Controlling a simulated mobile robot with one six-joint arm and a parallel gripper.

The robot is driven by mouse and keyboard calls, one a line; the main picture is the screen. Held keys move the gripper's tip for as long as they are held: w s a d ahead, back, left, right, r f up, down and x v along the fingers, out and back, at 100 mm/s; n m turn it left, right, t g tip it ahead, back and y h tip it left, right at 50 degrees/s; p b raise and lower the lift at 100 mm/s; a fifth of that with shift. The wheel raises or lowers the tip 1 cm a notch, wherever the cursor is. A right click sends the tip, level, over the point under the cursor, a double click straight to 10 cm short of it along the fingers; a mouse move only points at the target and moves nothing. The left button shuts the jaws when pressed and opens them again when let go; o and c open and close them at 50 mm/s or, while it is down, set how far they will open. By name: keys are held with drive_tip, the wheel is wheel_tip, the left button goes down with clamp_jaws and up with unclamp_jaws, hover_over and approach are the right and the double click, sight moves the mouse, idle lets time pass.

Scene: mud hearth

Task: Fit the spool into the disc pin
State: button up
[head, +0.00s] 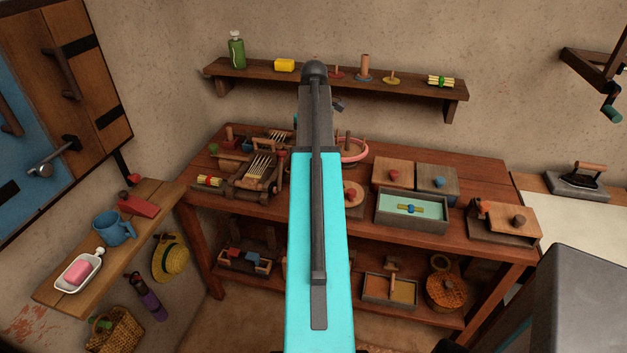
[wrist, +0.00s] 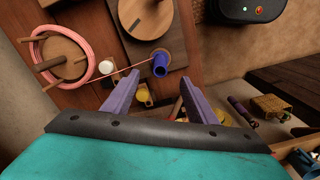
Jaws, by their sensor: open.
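In the wrist view a blue hollow cylinder (wrist: 160,66), which looks like the spool, stands on the bench just beyond my fingertips. My gripper (wrist: 157,79) is open, its purple fingers apart with nothing held between them. A wooden disc with a pin (wrist: 145,18) sits on a board farther off. Another wooden disc with a peg (wrist: 62,55) lies inside a pink ring. I cannot tell which disc is the task's one. In the head view my arm hides the gripper and the blue cylinder; a wooden disc (head: 353,192) shows right of the arm.
The wall shelf (head: 420,88) holds small discs with pins, a green bottle (head: 236,50) and a yellow block (head: 285,65). Right of my arm, the bench carries lidded boxes (head: 393,173) and a green-lined tray (head: 385,210). Wooden racks (head: 255,175) crowd the left.

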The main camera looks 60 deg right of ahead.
wheel_tip(320, 180, down, 5)
drive_tip(key=shift+r+p, duration=0.1)
drive_tip(key=shift+p, duration=0.35)
drive_tip(key=shift+f, duration=0.2)
drive_tip(key=shift+w+f+p, duration=0.2)
drive_tip(key=shift+f+p, duration=0.65)
drive_tip(key=shift+f, duration=1.7)
drive_tip(key=c, duration=1.1)
drive_tip(key=shift+r, duration=0.15)
drive_tip(key=shift+c, duration=0.2)
